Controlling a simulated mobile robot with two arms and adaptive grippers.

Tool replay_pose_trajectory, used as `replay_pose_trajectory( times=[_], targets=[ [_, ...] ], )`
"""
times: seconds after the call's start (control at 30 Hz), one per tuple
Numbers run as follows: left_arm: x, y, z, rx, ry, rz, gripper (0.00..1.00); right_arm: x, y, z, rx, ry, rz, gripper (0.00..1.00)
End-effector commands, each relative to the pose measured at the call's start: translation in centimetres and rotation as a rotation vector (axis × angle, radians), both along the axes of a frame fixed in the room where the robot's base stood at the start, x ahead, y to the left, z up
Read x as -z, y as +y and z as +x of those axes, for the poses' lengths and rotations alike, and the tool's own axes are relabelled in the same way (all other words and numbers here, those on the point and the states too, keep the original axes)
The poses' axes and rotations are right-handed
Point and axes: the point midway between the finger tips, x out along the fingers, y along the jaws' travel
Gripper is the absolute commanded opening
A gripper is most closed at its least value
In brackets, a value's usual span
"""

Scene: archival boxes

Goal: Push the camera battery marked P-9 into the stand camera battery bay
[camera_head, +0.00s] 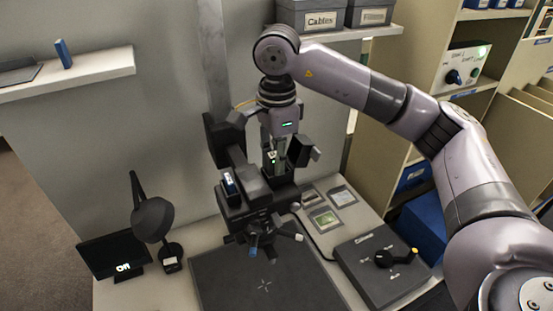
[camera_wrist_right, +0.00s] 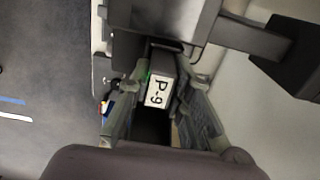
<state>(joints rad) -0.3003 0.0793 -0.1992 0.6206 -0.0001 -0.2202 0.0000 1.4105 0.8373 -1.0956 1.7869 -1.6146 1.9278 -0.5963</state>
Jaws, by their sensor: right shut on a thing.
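The battery marked P-9 (camera_wrist_right: 157,93) is dark with a white label. It sits between the fingers of my right gripper (camera_wrist_right: 161,76) in the right wrist view. In the head view my right gripper (camera_head: 274,152) reaches down over the back of the black stand camera (camera_head: 243,205), shut on the battery. The battery's far end is close to the dark camera body; whether it is in the bay mouth I cannot tell. The bay opening is hidden by the gripper and battery. A small green light shows by the fingers. My left gripper is not in view.
A dark mat (camera_head: 225,285) lies below the camera. A grey control box (camera_head: 365,275) with a yellow-tipped knob is at right, small cards (camera_head: 325,218) behind it. A black lamp (camera_head: 152,218) and a small screen reading OFF (camera_head: 113,257) stand at left. A shelf with boxes (camera_head: 340,33) is above.

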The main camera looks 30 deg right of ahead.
Motion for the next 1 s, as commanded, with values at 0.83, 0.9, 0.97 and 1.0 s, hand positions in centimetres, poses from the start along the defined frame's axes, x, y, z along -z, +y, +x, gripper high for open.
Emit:
replay_pose_trajectory(
  times=[0.83, 0.9, 0.97, 1.0],
  targets=[
    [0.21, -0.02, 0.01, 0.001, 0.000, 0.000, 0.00, 1.19, 0.21, -0.47, -0.009, 0.027, -0.004, 0.43],
    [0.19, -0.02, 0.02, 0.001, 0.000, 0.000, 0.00, 1.15, 0.19, -0.46, -0.009, 0.027, -0.004, 0.43],
    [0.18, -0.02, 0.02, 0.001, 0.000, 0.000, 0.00, 1.11, 0.18, -0.45, -0.008, 0.026, -0.004, 0.43],
    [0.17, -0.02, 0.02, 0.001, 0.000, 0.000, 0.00, 1.08, 0.18, -0.45, -0.008, 0.026, -0.004, 0.43]
  ],
)
